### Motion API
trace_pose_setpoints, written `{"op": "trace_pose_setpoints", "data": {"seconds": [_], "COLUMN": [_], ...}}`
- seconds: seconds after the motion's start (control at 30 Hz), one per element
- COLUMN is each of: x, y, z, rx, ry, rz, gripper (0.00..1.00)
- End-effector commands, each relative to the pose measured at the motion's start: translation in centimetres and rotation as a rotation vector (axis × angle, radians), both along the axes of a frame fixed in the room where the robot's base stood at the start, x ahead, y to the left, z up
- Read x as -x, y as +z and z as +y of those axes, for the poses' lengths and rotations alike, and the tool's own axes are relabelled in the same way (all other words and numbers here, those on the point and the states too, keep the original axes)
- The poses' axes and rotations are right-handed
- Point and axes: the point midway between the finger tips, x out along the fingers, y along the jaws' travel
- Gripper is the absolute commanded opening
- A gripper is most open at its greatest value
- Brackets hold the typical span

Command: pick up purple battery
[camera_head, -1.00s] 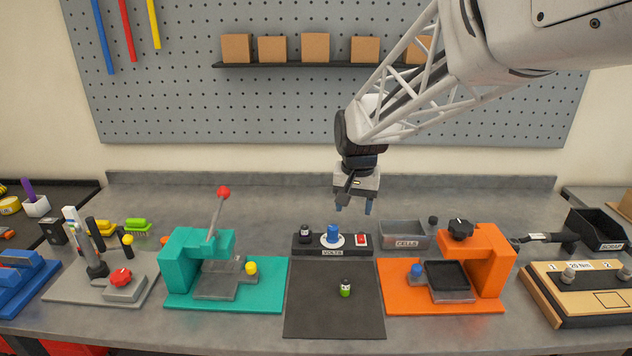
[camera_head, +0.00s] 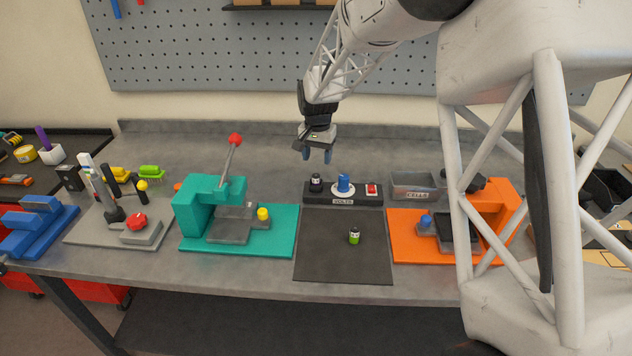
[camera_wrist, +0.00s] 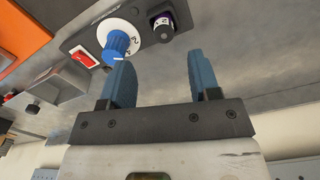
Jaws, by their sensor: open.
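The purple battery (camera_wrist: 163,22) shows at the top of the wrist view, a small cylinder with a dark top, white label and purple band. It is set at one end of the dark VOLTS tester (camera_wrist: 83,45), beside the blue dial. In the head view the battery (camera_head: 316,183) looks mostly black and white and stands upright at the tester's left end. My gripper (camera_head: 316,155) is open and empty, pointing down above and seemingly behind the tester. In the wrist view its blue fingers (camera_wrist: 165,80) are apart, with bare bench between them.
A green battery (camera_head: 354,236) stands on the black mat (camera_head: 325,262) in front. The blue dial (camera_head: 343,183) rises close beside the purple battery. A teal press (camera_head: 192,214) is to the left, a CELLS bin (camera_head: 413,190) and orange press (camera_head: 505,205) to the right.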

Motion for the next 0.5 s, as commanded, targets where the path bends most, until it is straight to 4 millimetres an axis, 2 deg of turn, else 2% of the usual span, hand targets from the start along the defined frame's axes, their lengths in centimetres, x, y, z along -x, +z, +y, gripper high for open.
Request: {"op": "trace_pose_setpoints", "data": {"seconds": [0.33,0.5], "x": [0.0,0.0], "y": [-0.1,-1.1], "z": [0.0,0.0], "rx": [0.000,0.001], "ry": [-0.001,-0.001], "rz": [0.001,0.001], "gripper": [0.57,0.57]}}
